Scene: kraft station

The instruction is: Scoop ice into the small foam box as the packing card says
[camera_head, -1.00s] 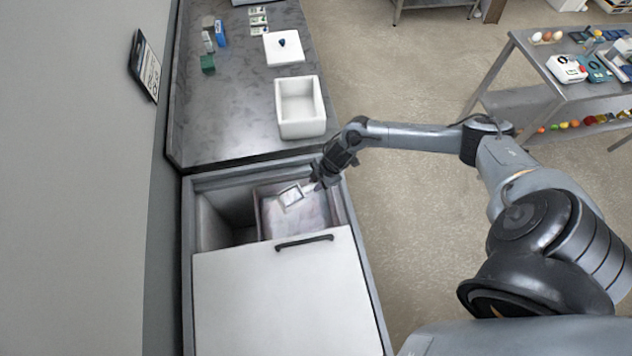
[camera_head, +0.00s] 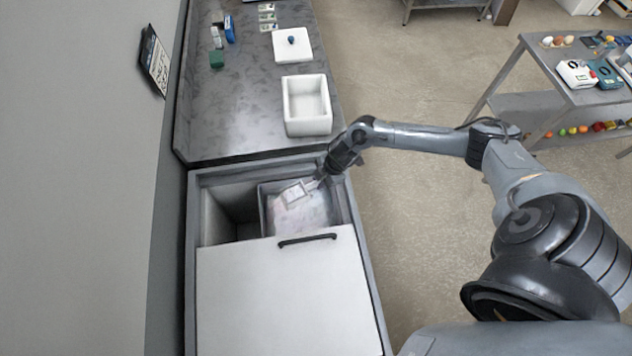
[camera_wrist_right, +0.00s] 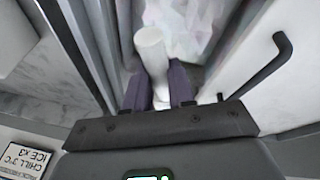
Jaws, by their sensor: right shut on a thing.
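My right gripper (camera_head: 326,178) is over the right edge of the open ice well. It is shut on the white handle of the scoop (camera_head: 295,193), which also shows between the dark fingers (camera_wrist_right: 160,85) in the right wrist view. The scoop's pan is over or at the pale ice (camera_head: 305,215) in the bin; I cannot tell whether it touches or how much ice it holds. The small foam box (camera_head: 307,128) stands open on the counter and looks empty. Its lid (camera_head: 303,55) with a blue knob lies behind it. A card (camera_wrist_right: 25,160) reads "CHILL 3°C, ICE X3". My left gripper is not in view.
A white sliding cover (camera_head: 280,295) with a black handle (camera_head: 307,239) closes the well's near part. An empty dark compartment (camera_head: 228,215) lies left of the ice. Small packs and a green block (camera_head: 216,59) sit on the back counter. A dark-framed sign (camera_head: 155,60) hangs on the wall.

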